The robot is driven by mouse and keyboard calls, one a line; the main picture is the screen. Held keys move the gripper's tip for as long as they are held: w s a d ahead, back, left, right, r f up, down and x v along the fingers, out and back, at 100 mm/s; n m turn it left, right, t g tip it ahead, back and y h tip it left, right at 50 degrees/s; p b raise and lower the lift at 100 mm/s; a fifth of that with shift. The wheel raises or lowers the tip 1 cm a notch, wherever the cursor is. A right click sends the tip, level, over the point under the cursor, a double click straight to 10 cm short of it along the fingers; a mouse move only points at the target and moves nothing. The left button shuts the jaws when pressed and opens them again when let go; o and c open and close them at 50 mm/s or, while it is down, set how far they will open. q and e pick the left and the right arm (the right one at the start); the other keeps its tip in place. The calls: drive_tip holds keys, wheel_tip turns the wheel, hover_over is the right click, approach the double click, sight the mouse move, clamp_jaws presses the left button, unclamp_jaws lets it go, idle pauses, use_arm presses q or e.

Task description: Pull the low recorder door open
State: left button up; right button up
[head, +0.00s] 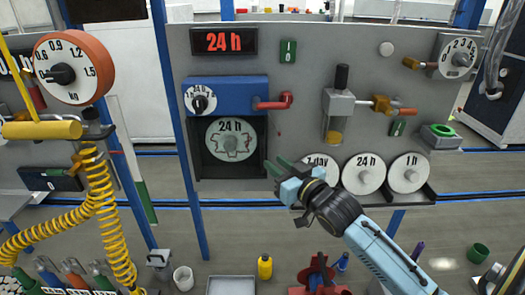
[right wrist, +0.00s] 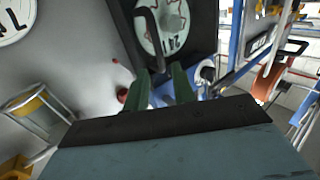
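The recorder is a blue box (head: 225,95) with a small dial and a red handle on its right. Below it is a dark square frame (head: 258,172) around a pale 24 h disc (head: 231,139), which seems to be the low recorder door. The right wrist view shows the disc (right wrist: 162,22) upside down, with a dark curved bar (right wrist: 153,42) across it, possibly a handle. My right gripper (head: 277,165) has green fingers at the frame's lower right. Its fingers (right wrist: 162,84) stand apart and appear empty; contact with the frame cannot be told. My left gripper is not in view.
Three white discs (head: 363,174) sit on a low shelf just right of my gripper. A yellow coiled hose (head: 98,200) hangs at left. A yellow bottle (head: 265,266) and a white cup (head: 183,278) stand below.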

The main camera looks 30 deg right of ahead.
sight(263, 154)
drive_tip(key=w+p, duration=0.1)
drive_tip(key=w, duration=0.5)
drive_tip(key=shift+w+a, duration=0.15)
drive_tip(key=shift+w, duration=0.25)
drive_tip(key=shift+c, duration=0.5)
clamp_jaws()
